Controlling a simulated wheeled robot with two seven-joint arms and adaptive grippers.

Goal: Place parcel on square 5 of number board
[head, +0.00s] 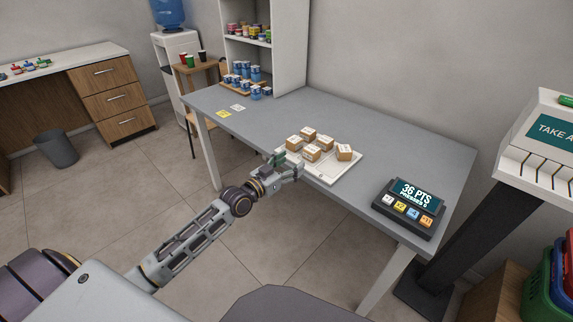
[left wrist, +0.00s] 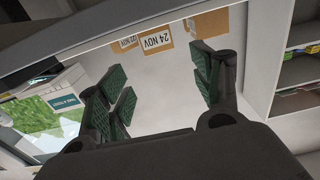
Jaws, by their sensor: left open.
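Several small brown cardboard parcels (head: 311,153) with white labels stand on a white board or tray (head: 334,173) on the grey table. One parcel (head: 344,152) is at the right of the group. No square numbers are readable. My left gripper (head: 287,167) is at the tray's front left edge, close to the nearest parcels, open and empty. In the left wrist view its green-padded fingers (left wrist: 160,92) are spread wide. Beyond them is a parcel labelled 24 NOV (left wrist: 155,41), apart from the fingers, with others beside it. My right gripper is not in view.
A dark keypad device (head: 409,206) reading "36 PTS PRESSED 5" stands at the table's right front. Blue-and-white cups (head: 246,77) and a shelf (head: 262,45) are at the far end. The middle of the grey table (head: 262,120) is clear.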

